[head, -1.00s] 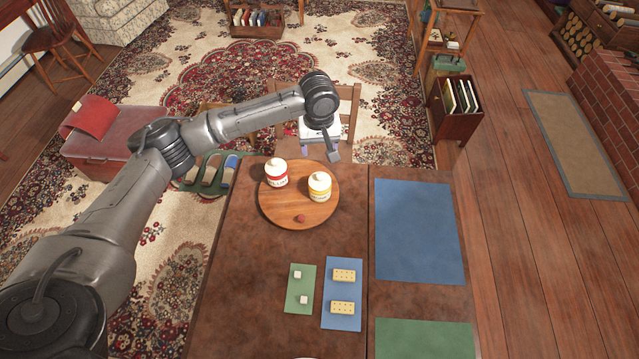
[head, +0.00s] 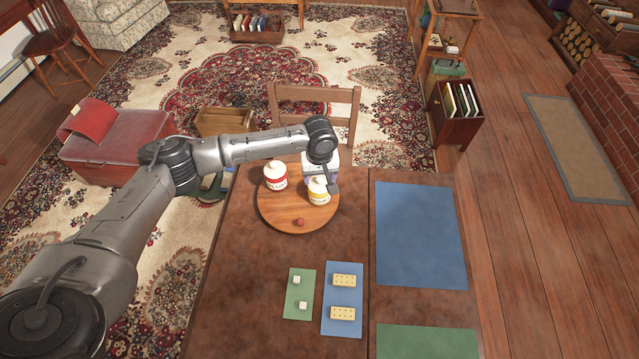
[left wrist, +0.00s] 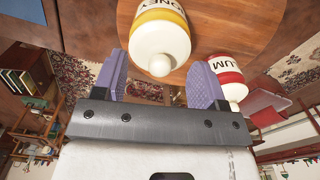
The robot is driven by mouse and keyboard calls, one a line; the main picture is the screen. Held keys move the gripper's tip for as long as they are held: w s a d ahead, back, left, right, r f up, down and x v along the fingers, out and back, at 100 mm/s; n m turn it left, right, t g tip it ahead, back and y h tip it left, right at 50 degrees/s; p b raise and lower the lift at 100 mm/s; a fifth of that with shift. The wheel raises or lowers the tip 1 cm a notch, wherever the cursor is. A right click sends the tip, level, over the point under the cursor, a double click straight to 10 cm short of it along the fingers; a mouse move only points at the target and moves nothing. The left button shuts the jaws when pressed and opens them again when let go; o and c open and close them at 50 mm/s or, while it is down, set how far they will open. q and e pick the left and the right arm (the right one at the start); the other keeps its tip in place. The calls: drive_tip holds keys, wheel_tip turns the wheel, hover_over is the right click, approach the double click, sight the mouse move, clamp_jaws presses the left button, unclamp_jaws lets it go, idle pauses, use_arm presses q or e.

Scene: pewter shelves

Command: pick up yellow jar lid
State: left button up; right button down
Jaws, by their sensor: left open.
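The yellow-banded jar (head: 318,192), with a cream lid and round knob, stands upright on the round wooden board. In the left wrist view the jar's yellow band (left wrist: 158,17) and its pale lid (left wrist: 160,45) with the knob show close ahead. My left gripper (head: 329,186) is right at this jar from the far side. In the left wrist view its purple-padded fingers (left wrist: 158,82) are apart and empty, with the lid's knob just beyond and between them. I cannot tell whether they touch it. My right gripper is not in view.
A red-banded jar (head: 275,176) stands beside the yellow one on the round board (head: 283,218), also seen in the left wrist view (left wrist: 227,75). A small red ball (head: 298,222) lies near the board's front. A chair (head: 312,97) stands behind the table.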

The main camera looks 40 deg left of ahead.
use_arm(q)
drive_tip(key=shift+f, duration=0.7)
drive_tip(key=shift+f, duration=0.1)
clamp_jaws()
